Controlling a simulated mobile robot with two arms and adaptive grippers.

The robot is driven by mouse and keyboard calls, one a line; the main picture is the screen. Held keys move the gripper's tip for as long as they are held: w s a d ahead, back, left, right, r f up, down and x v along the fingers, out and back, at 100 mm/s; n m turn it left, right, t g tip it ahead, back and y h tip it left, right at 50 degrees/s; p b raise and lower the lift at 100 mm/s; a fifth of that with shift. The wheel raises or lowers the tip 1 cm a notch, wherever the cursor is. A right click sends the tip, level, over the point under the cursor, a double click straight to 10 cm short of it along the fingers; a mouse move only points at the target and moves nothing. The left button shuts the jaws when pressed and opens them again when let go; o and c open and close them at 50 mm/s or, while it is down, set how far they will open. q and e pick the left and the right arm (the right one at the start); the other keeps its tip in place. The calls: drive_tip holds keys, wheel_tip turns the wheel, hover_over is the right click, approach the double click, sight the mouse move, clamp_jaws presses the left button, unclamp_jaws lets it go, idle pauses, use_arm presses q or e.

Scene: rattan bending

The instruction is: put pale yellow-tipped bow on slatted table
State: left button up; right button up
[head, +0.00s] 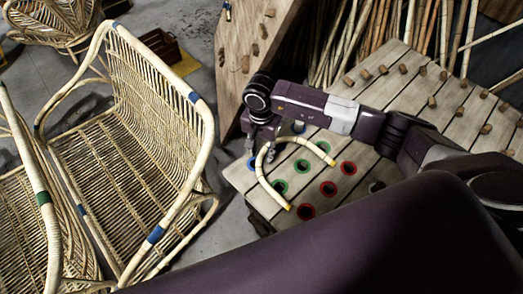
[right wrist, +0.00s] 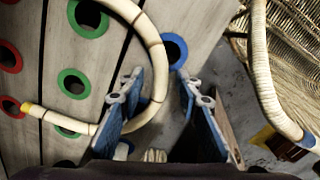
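The pale bow (head: 263,178) is a curved rattan rod with yellow tips, over the slatted wooden table (head: 237,176) among its ringed holes. One yellow tip points right and the other towards the front. My right gripper (head: 262,143) is at the bow's left bend. In the right wrist view the gripper (right wrist: 160,85) has its two blue-padded fingers apart. The bow (right wrist: 152,38) curves below and partly between them, passing behind the left finger. I cannot tell whether the bow is lying flat on the table. My left gripper is not in view.
Rattan chairs (head: 140,95) stand at the left, close to the table edge. A pegged board (head: 285,25) and rattan poles (head: 375,35) stand at the back. Short pegs (head: 432,101) stick up from the table's far part. Red, green and blue ringed holes mark the near part.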

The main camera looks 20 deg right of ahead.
drive_tip(key=shift+r, duration=0.1)
drive_tip(key=shift+r, duration=0.3)
wheel_tip(320, 180, up, 11)
drive_tip(key=b, duration=0.3)
drive_tip(key=shift+r, duration=0.2)
